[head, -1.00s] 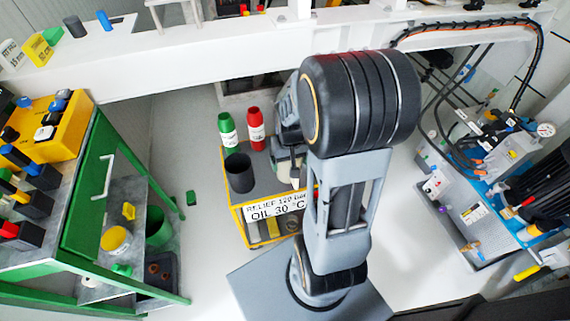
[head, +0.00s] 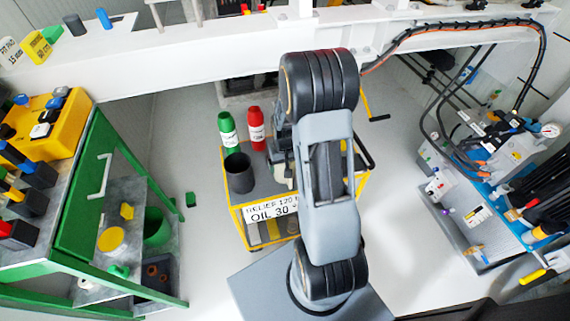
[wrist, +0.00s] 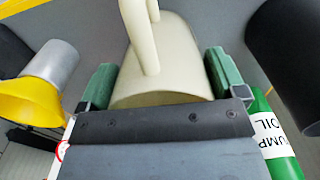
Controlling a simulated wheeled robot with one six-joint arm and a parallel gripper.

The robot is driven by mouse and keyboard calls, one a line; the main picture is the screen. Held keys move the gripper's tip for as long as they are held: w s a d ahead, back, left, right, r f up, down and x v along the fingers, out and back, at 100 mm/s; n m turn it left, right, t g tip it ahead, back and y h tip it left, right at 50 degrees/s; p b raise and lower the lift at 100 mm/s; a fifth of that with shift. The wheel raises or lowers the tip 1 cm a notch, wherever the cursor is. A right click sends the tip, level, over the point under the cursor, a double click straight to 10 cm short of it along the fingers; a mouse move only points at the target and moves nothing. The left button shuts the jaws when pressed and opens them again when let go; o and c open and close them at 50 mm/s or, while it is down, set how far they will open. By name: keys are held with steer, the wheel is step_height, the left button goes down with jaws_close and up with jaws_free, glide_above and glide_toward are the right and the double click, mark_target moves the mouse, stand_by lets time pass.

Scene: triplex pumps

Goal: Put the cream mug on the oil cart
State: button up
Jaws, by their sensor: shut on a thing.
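The cream mug (wrist: 172,62) fills the middle of the wrist view, its handle toward the top. My gripper (wrist: 160,84) is shut on it, with one green fingertip at each side. In the head view my arm mostly hides the gripper and mug. The oil cart (head: 262,180) has a grey deck, a yellow frame and a sign on its near side. My gripper is over the cart; I cannot tell whether the mug touches the deck.
On the cart stand a green bottle (head: 228,131), a red bottle (head: 257,130) and a dark cup (head: 239,174). A yellow funnel (wrist: 28,102) shows in the wrist view. A green bench (head: 85,200) is at left, a hydraulic unit (head: 470,215) at right.

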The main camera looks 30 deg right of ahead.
steer(key=shift+f, duration=0.15)
steer(key=o, duration=0.8)
steer(key=shift+c, duration=0.2)
step_height(320, 180, up, 12)
steer(key=p, duration=0.2)
steer(key=s+a+r+n+t, duration=0.2)
steer(key=s+a+r+t, duration=0.1)
steer(key=s+a+r, duration=0.7)
steer(key=shift+s+a+r+n, duration=0.15)
steer(key=shift+s+a+n, duration=0.25)
steer(key=shift+s+a, duration=0.5)
steer(key=shift+w+a, duration=0.1)
steer(key=shift+w, duration=0.1)
